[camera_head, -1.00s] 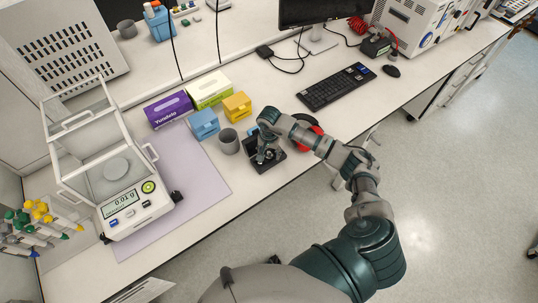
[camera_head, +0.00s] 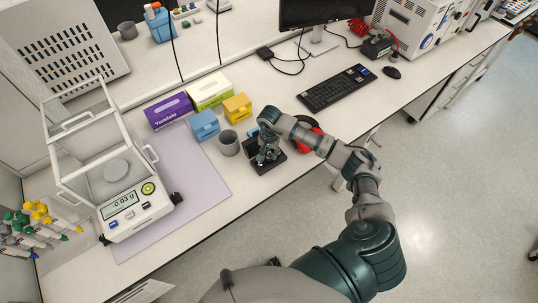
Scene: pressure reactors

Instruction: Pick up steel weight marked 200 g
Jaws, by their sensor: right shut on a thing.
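My right gripper (camera_head: 264,158) is over a small open black case (camera_head: 272,167) on the bench, to the right of a grey cup. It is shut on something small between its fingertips. The fingers and the case hide most of that thing, and no 200 g marking can be read. My left gripper is not in view. The balance (camera_head: 133,214) stands at the left with its glass door open and its pan (camera_head: 116,170) empty. Its display reads about -0.03 g.
The grey cup (camera_head: 229,143) stands just left of the case. Blue (camera_head: 204,125) and yellow (camera_head: 237,107) boxes and purple (camera_head: 168,109) and green glove boxes stand behind. A keyboard (camera_head: 337,88) lies to the right. The lilac mat (camera_head: 205,190) has free room.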

